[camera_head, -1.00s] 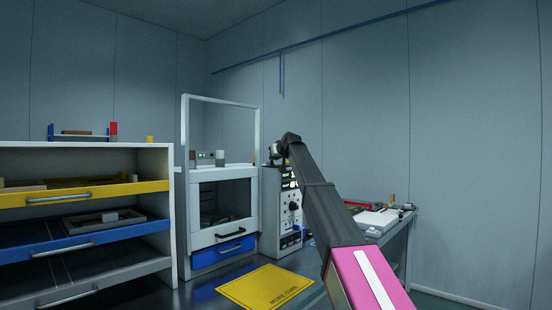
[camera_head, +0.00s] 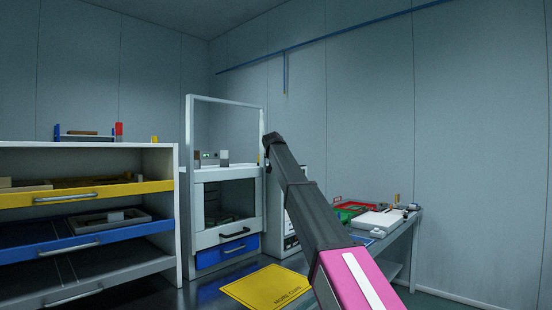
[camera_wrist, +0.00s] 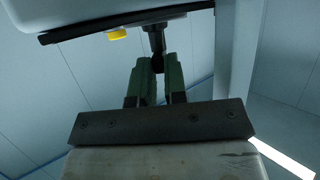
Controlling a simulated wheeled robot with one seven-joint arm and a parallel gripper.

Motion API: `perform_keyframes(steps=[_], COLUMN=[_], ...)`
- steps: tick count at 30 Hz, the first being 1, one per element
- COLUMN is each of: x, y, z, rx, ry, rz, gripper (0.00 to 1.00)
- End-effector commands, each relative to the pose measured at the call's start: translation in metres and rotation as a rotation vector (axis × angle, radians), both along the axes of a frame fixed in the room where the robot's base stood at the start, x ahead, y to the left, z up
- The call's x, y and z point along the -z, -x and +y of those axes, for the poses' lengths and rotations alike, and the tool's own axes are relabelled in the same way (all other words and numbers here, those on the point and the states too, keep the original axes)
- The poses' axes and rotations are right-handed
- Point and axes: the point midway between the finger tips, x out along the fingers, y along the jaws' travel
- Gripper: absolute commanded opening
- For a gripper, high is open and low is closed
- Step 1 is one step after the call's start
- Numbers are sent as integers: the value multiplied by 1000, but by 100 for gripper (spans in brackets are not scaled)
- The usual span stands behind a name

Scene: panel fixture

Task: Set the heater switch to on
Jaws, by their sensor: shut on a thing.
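In the wrist view my gripper (camera_wrist: 158,78) has its two green fingers closed on a short black lever (camera_wrist: 156,40). The lever's rounded end sits between the fingertips. It stands out from a dark-edged pale housing (camera_wrist: 80,12) at the top of the view, with a yellow knob (camera_wrist: 118,34) to its left. I take the lever for the heater switch, but no label is readable. In the head view my arm covers most of the white instrument panel (camera_head: 291,233), and the gripper itself is hidden.
A glass-fronted cabinet (camera_head: 226,237) with a blue drawer (camera_head: 228,251) stands left of the panel. A shelf unit (camera_head: 90,146) with coloured drawers is farther left. A side table (camera_head: 405,236) with a red tray is at right. A yellow mat (camera_head: 268,288) lies in front.

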Motion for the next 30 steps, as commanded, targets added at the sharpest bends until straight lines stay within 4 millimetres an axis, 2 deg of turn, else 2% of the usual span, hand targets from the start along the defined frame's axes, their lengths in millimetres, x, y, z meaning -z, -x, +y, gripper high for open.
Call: perform_keyframes(steps=[11,12,14,24,30], x=[0,0,0,0,-5], y=[0,0,0,1,15], z=[1,1,0,0,0], rx=[4,4,4,3,3], ry=[-1,-1,-1,0,0], rz=[0,1,1,1,0], gripper=[0,19,38,38,38])
